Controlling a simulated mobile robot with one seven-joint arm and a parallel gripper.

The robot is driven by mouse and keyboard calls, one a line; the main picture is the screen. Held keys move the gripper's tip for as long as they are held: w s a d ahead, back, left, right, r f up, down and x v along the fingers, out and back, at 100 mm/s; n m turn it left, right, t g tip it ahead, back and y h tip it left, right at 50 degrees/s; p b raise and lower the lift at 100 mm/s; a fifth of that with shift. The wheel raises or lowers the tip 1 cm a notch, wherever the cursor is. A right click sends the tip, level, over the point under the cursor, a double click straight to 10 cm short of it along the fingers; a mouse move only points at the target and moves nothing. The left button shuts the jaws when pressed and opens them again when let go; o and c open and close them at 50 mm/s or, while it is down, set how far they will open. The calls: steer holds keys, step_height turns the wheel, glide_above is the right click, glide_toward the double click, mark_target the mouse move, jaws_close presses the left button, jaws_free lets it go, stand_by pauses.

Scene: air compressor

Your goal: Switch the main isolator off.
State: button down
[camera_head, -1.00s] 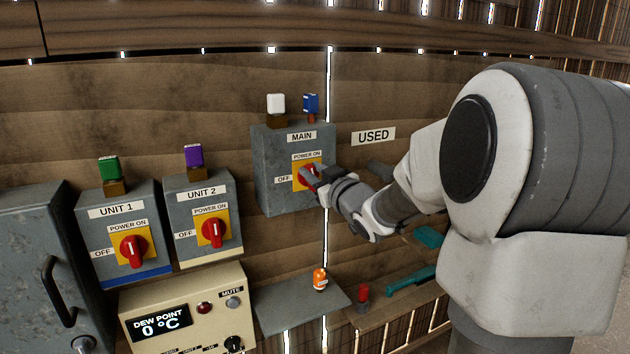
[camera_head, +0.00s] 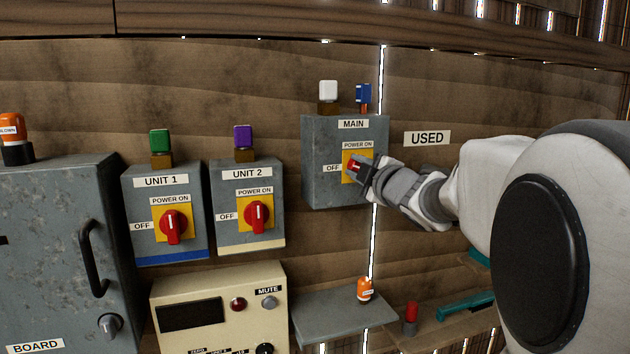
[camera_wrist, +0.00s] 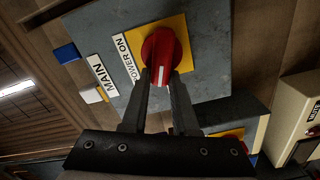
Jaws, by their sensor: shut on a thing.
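The MAIN isolator (camera_head: 345,195) is a grey box on the wooden wall, with a yellow plate and a red rotary handle (camera_head: 353,166). POWER ON is labelled above the handle and OFF to its left. My gripper (camera_head: 364,172) reaches in from the right and is shut on the handle. In the wrist view the two fingers sit on either side of the red handle (camera_wrist: 162,60). The wrist view is turned sideways, with the MAIN label at left. There the handle's white mark points down the picture, toward the OFF side. The fingers partly hide the handle in the head view.
UNIT 1 (camera_head: 140,197) and UNIT 2 (camera_head: 228,188) isolators, handles upright, are to the left. A cream panel (camera_head: 218,283) below them has a dark display. A shelf (camera_head: 325,315) holds an orange-topped item (camera_head: 364,290). A grey cabinet (camera_head: 60,240) stands far left.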

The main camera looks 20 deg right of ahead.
steer(key=shift+f+n+b, duration=0.25)
steer(key=shift+n+b, duration=0.65)
steer(key=shift+n, duration=0.2)
steer(key=shift+f+n+b, duration=0.25)
steer(key=shift+n+b, duration=0.65)
steer(key=shift+n, duration=0.2)
steer(key=c, duration=0.7)
jaws_free()
steer(key=shift+s+a, duration=0.1)
